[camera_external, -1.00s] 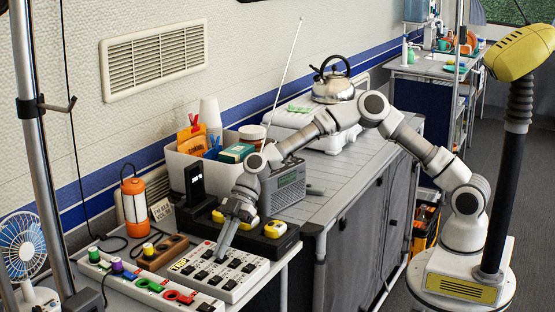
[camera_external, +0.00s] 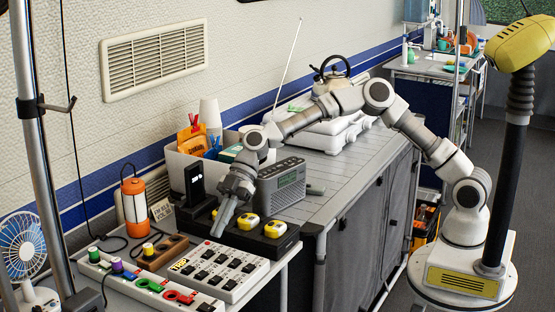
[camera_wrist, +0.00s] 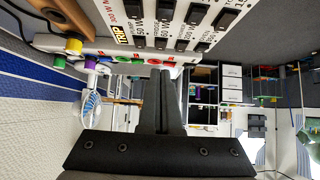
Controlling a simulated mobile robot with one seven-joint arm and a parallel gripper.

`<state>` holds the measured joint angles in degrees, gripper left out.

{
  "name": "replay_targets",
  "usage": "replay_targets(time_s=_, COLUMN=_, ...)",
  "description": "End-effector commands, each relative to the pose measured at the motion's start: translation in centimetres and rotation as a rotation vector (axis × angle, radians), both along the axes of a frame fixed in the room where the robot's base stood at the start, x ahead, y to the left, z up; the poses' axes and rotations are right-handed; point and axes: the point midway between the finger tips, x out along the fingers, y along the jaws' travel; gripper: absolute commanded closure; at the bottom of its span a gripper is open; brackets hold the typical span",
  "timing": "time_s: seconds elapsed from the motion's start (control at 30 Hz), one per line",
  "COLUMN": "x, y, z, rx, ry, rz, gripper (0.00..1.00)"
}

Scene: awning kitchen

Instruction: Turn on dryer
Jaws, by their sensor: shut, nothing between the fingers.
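A white switch panel (camera_external: 237,285) with a "TRIP" label and several black rocker switches lies at the front of the table. In the wrist view, the closed fingers (camera_wrist: 160,75) stand below the switches. No separate dryer is recognisable.
A strip with coloured knobs and handles (camera_external: 150,284) lies in front of the panel. An orange lantern (camera_external: 133,200) and a blue fan (camera_external: 22,245) are at left.

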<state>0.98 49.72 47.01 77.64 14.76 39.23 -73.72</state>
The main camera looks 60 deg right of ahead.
Motion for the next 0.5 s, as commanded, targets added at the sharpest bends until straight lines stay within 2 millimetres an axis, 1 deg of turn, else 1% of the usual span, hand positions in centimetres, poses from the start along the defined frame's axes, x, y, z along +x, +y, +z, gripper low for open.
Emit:
replay_targets(time_s=0.03, x=0.2, y=-1.0, z=1.2, rx=-0.001, ry=-0.003, rz=-0.005, gripper=1.00)
replay_targets(time_s=0.2, x=0.1, y=-3.1, z=3.9, rx=0.000, ry=0.000, rz=-0.004, gripper=1.00)
replay_targets(time_s=0.3, x=0.1, y=-4.0, z=5.0, rx=0.000, ry=-0.001, rz=-0.002, gripper=1.00)
replay_targets(time_s=0.5, x=0.0, y=-4.8, z=6.0, rx=0.000, ry=0.000, rz=0.000, gripper=1.00)
